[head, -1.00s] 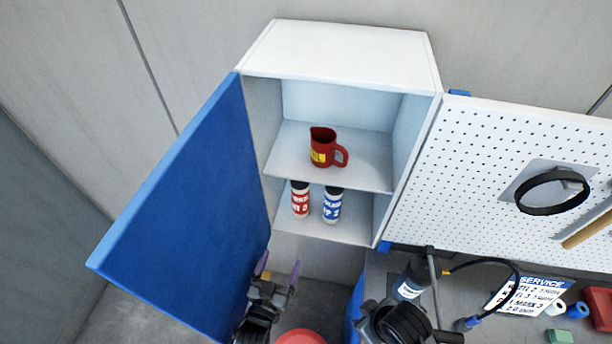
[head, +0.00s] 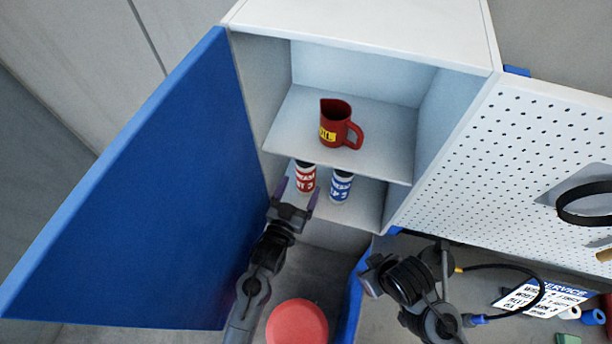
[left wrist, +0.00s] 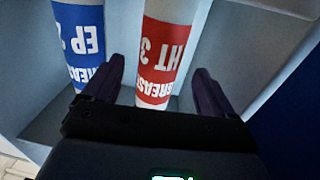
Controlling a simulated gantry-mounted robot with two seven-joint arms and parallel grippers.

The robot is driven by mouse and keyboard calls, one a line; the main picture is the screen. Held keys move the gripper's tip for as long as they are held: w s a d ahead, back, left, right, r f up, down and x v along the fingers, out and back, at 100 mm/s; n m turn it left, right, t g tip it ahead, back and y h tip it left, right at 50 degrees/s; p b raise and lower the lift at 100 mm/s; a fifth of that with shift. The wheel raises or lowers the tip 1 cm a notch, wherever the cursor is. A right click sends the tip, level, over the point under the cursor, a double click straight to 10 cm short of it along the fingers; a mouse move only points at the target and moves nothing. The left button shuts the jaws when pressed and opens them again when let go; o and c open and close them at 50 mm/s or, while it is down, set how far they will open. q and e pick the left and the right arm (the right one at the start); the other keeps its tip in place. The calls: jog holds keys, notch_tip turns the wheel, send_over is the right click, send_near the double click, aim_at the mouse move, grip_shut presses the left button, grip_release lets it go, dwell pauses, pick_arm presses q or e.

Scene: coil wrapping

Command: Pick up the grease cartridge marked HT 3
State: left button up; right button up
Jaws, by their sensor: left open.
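The red-labelled grease cartridge marked HT 3 (head: 306,178) stands upright on the cabinet's lower shelf. Its label reads "GREASE HT 3" upside down in the left wrist view (left wrist: 157,60). My left gripper (head: 298,190) is open at the front of the shelf. In the left wrist view its two dark purple fingers (left wrist: 158,88) lie either side of the red cartridge, with gaps visible. The blue-labelled cartridge marked EP 2 (head: 341,185) stands beside it, to the right in the head view; it also shows in the left wrist view (left wrist: 82,45).
A red jug (head: 337,128) stands on the upper shelf (head: 380,160), close above the cartridges. The open blue door (head: 150,190) is left of my left arm. A white pegboard (head: 540,150) and a bench with a service sheet (head: 540,292) are at right.

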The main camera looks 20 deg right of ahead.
aim_at(302, 183)
pick_arm(q)
jog(key=b+x, duration=0.1)
jog(key=x, duration=0.1)
jog(key=b+x, duration=0.2)
jog(key=shift+f, duration=0.25)
jog(key=shift+w+d+r+b, duration=0.2)
jog(key=shift+w+d+b, duration=0.3)
jog(key=shift+w+b, duration=0.05)
jog(key=c, duration=1.3)
jog(key=shift+r, duration=0.1)
jog(key=shift+c, duration=0.6)
jog(key=shift+r, duration=0.15)
